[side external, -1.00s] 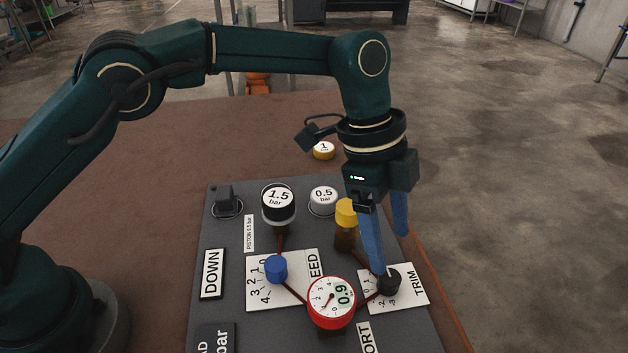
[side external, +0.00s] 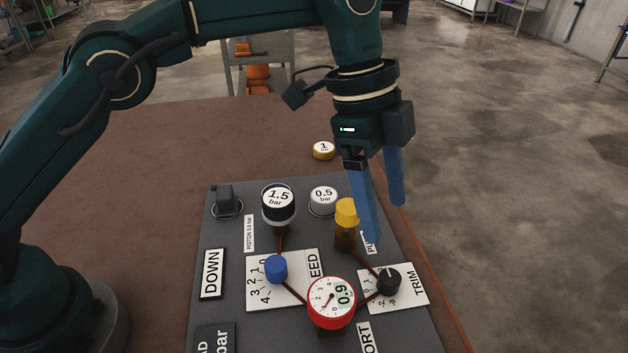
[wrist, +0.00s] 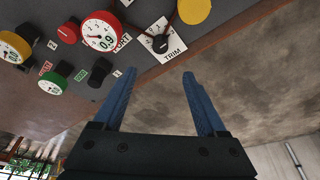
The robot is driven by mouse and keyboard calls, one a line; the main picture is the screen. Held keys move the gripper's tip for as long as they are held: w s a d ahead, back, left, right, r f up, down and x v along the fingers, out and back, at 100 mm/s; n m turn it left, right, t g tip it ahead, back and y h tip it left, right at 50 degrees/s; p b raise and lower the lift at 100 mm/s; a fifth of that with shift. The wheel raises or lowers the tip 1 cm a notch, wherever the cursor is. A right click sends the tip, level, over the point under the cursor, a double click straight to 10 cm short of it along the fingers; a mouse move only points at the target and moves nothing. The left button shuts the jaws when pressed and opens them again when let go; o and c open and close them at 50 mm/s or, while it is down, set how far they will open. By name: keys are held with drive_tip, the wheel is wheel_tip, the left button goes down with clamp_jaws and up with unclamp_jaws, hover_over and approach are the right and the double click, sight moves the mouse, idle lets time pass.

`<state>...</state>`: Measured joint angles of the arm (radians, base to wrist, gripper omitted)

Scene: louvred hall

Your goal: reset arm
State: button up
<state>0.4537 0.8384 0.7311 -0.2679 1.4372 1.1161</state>
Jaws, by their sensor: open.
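My gripper (side external: 383,222) has blue fingers and is open and empty. In the side external view it hangs above the right side of the grey panel, above the black TRIM knob (side external: 388,281) and apart from it. In the wrist view the open fingers (wrist: 160,82) point toward the panel's edge, and the TRIM knob (wrist: 160,43) shows beyond them on its white plate. The panel (side external: 225,235) lies on the brown table.
A red-rimmed gauge (side external: 331,302) reads 0.9. The brown table (side external: 120,160) is clear at left.

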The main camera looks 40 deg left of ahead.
drive_tip(key=shift+w+a, duration=0.1)
drive_tip(key=s+a+r+n+t, duration=0.2)
drive_tip(key=a+r+n, duration=0.1)
drive_tip(key=a+r, duration=0.35)
drive_tip(key=s+a+r+n+t, duration=0.2)
drive_tip(key=s+a+r+n, duration=0.1)
drive_tip(key=a+r, duration=0.35)
drive_tip(key=s+a+f+n+t+y, duration=0.1)
drive_tip(key=s+a+f+n+y, duration=0.2)
drive_tip(key=s+a+f+n, duration=0.6)
drive_tip(key=s+f+n, duration=0.2)
drive_tip(key=s, duration=0.1)
drive_tip(key=shift+f, duration=0.25)
